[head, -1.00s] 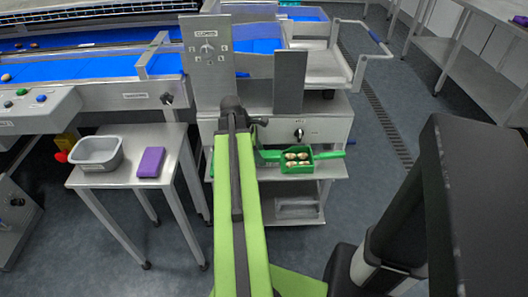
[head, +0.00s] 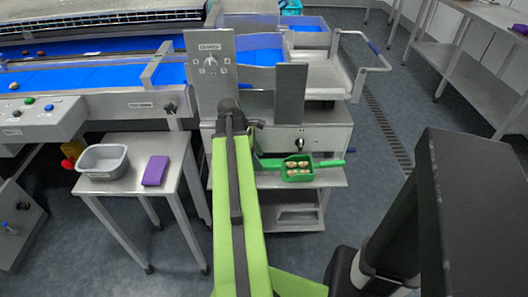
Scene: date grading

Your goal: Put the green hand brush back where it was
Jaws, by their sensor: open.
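A green piece (head: 270,163), which may be the green hand brush, shows on the steel stand just right of my lime-green arm. It is partly hidden by the arm and by the tub, so I cannot tell its full shape. Beside it is a green scoop-like tub (head: 284,174) holding several dates, with a green handle pointing right. My arm reaches forward over the stand. My gripper is hidden beyond the arm's dark far end, so I cannot see whether it touches anything.
A small steel table (head: 130,187) at left bears a grey tub (head: 103,174) and a purple block (head: 155,170). Behind stands the grading machine with a blue belt (head: 105,75) and upright steel plates (head: 290,92). Floor is free at right, near the drain.

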